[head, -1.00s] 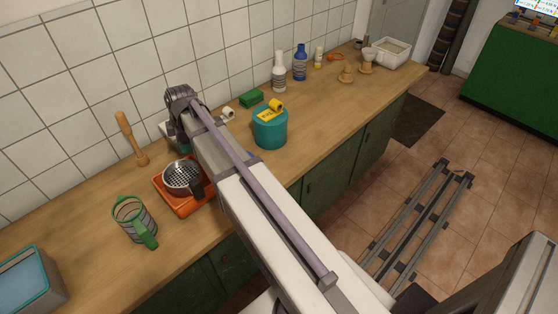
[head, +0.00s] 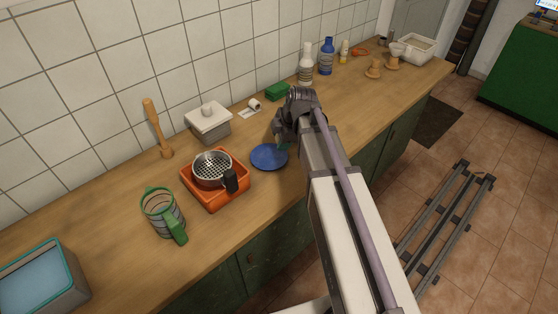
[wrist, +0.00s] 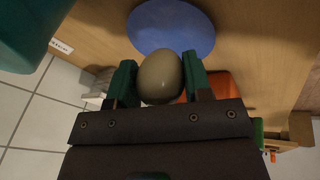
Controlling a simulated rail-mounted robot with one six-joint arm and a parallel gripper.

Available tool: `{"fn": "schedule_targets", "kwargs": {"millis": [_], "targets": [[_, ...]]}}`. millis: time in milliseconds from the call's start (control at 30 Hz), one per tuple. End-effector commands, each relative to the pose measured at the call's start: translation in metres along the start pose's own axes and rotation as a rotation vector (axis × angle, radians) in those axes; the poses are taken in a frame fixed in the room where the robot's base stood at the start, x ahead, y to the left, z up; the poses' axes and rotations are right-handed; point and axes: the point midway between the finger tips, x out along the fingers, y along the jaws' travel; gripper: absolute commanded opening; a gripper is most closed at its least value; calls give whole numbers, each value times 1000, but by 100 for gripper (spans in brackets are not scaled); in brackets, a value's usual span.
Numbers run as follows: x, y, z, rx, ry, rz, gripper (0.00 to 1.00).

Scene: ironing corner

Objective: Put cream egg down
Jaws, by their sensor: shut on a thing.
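The cream egg (wrist: 160,78) shows in the wrist view as a dull beige oval between the green fingers of my gripper (wrist: 159,65), which is shut on it. A round blue plate (wrist: 171,27) lies on the counter beyond the egg, which overlaps its near edge in that view. The plate also shows empty in the head view (head: 268,157). There my gripper (head: 282,142) is just to the right of the plate, mostly behind my wrist, and the egg is hidden. I cannot tell how high the egg is above the counter.
A teal canister (wrist: 28,30) is close at the wrist view's upper left. Left of the plate, an orange tray (head: 217,200) holds a metal strainer (head: 212,168). A white lidded box (head: 208,125) stands behind. Bottles (head: 306,65) stand farther right.

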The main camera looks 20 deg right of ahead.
Motion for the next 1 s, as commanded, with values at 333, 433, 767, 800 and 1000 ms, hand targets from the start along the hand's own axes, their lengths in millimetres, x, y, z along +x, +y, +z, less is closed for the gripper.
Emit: {"fn": "schedule_targets", "kwargs": {"millis": [333, 433, 767, 800, 1000], "targets": [[46, -12, 11, 1, 0, 0, 40], [55, -15, 14, 1, -1, 0, 40], [54, -15, 13, 1, -1, 0, 40], [53, -14, 13, 1, -1, 0, 49], [52, -14, 13, 1, -1, -1, 68]]}}
